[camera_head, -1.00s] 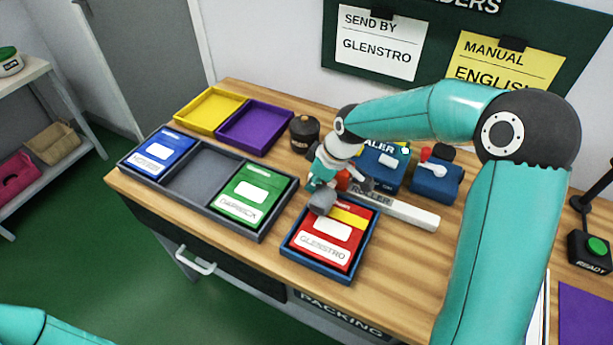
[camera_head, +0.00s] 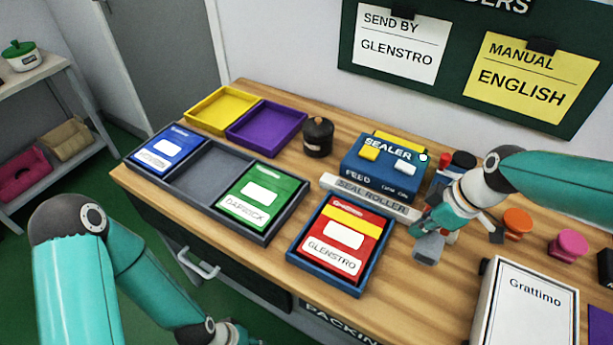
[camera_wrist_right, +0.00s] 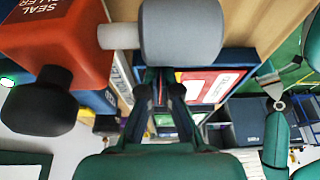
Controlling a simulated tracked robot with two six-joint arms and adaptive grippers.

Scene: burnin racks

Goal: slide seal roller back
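The sealer (camera_head: 372,167) is a blue box at the back middle of the bench. A pale bar lettered SEAL ROLLER (camera_head: 332,181) lies along its front. The red seal roller block (camera_wrist_right: 65,38) shows in the right wrist view, with a grey knob (camera_wrist_right: 185,30). In the head view the grey knob (camera_head: 428,247) is at the bar's right end; the block is mostly hidden by my right gripper (camera_head: 432,226). Its fingers (camera_wrist_right: 158,90) look closed together beside the knob; contact is unclear. My left arm is at lower left, its fingers not clearly visible.
A blue tray (camera_head: 291,254) with a red Glenstro packet sits before the sealer. A grey divided tray (camera_head: 262,237) holds blue and green packets. Yellow and purple trays, a dark pot (camera_head: 318,138), orange and pink knobs, and a Grattimo box (camera_head: 525,310) stand around.

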